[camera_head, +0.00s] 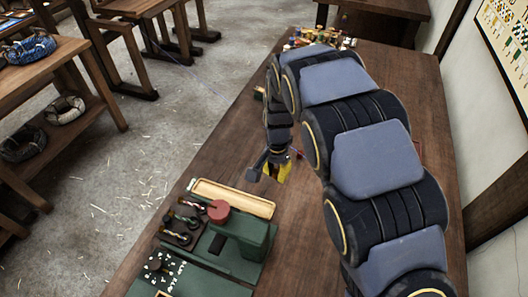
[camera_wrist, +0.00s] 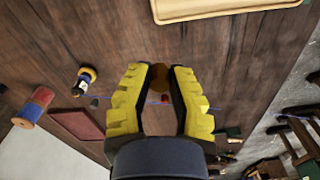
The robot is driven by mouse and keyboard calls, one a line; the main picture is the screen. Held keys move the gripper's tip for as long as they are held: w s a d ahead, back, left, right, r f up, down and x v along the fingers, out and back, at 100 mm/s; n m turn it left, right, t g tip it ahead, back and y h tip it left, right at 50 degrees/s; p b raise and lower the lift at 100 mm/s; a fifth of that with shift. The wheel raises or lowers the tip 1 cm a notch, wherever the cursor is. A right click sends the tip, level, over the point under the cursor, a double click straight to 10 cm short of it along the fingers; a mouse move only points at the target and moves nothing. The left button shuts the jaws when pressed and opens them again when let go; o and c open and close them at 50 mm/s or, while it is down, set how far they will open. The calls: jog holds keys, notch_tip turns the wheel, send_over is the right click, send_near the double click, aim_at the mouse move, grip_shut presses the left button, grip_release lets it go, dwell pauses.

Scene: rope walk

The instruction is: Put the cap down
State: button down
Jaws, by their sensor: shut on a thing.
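My gripper (camera_head: 277,170) is over the table (camera_head: 330,220), partly hidden by my own arm in the head view. In the wrist view my gripper (camera_wrist: 160,76) has its yellow ridged fingers closed around a small, round, brown thing at the tips. It seems to be the cap (camera_wrist: 160,80). Only part of it shows, and its height above the table is hard to judge. In the head view the fingers hide it.
A shallow wooden tray (camera_head: 233,198) lies left of my gripper, beside a green device (camera_head: 242,235) with a red knob (camera_head: 219,211). The wrist view shows a red and blue spool (camera_wrist: 35,107), a black and yellow object (camera_wrist: 84,80) and a dark red mat (camera_wrist: 80,124).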

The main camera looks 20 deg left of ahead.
jog(key=w+a+f, duration=0.2)
jog(key=w+f, duration=0.1)
jog(key=w+a+f, duration=0.3)
jog(key=w, duration=0.1)
jog(key=w+a+f, duration=0.2)
jog(key=w+f, duration=0.1)
jog(key=w, duration=0.1)
jog(key=shift+w+a+f, duration=0.1)
jog(key=shift+a, duration=0.3)
jog(key=shift+w+a+f, duration=0.1)
jog(key=shift+w+f, duration=0.05)
jog(key=shift+f, duration=1.75)
jog(key=shift+f, duration=0.15)
jog(key=c, duration=1.1)
grip_release()
